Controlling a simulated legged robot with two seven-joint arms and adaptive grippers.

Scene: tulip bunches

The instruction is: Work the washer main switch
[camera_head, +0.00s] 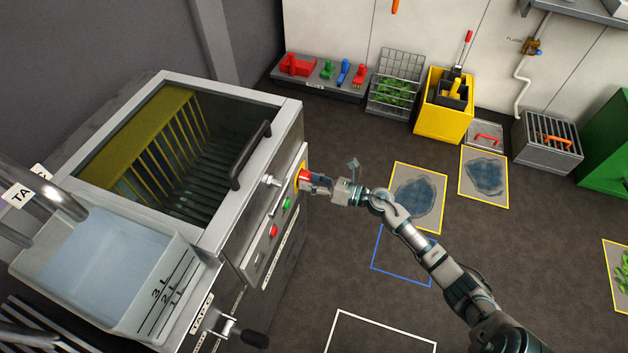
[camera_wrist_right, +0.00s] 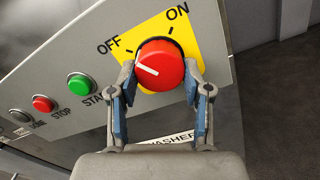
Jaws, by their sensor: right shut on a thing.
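The washer main switch is a red round knob (camera_wrist_right: 160,66) on a yellow plate (camera_wrist_right: 182,32) marked OFF and ON. The white line on the knob points left, toward the OFF side and away from ON. My right gripper (camera_wrist_right: 160,78) has one finger on each side of the knob and is shut on it. In the head view the right gripper (camera_head: 315,181) reaches the switch on the front panel of the washer (camera_head: 283,110), and largely hides the knob. My left gripper is not in view.
The panel also has a green START button (camera_wrist_right: 80,84) and a red STOP button (camera_wrist_right: 43,103). A black handle (camera_head: 249,155) sits on the washer lid. A water tank (camera_head: 105,265) stands in front. Floor right of the washer is open, with marked mats (camera_head: 418,197).

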